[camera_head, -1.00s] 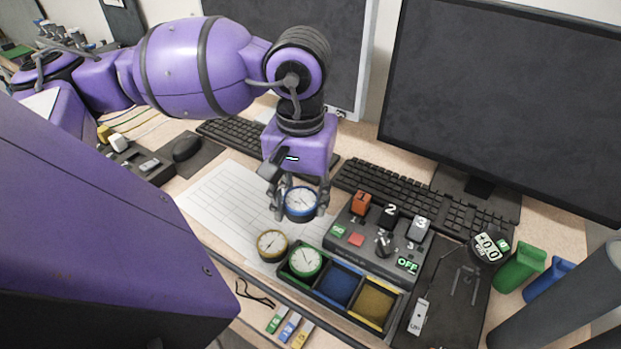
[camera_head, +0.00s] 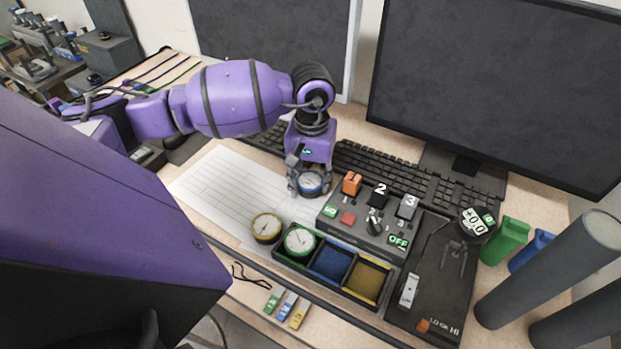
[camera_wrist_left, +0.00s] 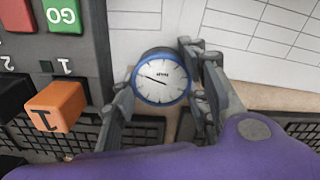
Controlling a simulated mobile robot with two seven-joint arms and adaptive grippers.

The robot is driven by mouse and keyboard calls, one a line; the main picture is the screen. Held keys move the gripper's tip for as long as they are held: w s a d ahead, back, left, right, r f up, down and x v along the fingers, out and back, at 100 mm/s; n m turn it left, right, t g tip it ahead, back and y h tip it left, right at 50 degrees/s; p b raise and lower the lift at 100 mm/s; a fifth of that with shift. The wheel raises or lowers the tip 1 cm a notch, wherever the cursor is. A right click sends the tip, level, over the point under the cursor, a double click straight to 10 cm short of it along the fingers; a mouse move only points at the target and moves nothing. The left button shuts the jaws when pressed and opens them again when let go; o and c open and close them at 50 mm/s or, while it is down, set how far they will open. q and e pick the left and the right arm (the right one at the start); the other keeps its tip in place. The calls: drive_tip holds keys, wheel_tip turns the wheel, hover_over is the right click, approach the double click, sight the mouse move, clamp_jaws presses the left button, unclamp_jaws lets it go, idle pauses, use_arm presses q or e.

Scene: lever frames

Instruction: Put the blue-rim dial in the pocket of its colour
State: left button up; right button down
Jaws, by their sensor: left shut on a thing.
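The blue-rim dial (camera_head: 310,183) has a white face and is held between the fingers of my left gripper (camera_head: 308,186), near the left end of the control box. The left wrist view also shows the dial (camera_wrist_left: 161,76) between the two fingers (camera_wrist_left: 163,92). The pocket tray (camera_head: 341,297) has three pockets in a row. The green-rim dial (camera_head: 299,241) lies in the left pocket. The middle blue pocket (camera_head: 331,263) and the right yellow pocket (camera_head: 368,282) are empty. The yellow-rim dial (camera_head: 266,227) lies outside the tray, to its left. My right gripper is not in view.
The control box (camera_head: 345,228) with an orange lever (camera_head: 352,183) and other levers stands behind the tray. A keyboard (camera_head: 400,172) lies behind it. A white sheet (camera_head: 215,190) covers the desk at left. Green and blue containers (camera_head: 505,238) stand at right.

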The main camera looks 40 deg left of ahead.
use_arm(q)
drive_tip(key=shift+f, duration=0.25)
drive_tip(key=o, duration=1.2)
drive_tip(key=shift+r, duration=0.1)
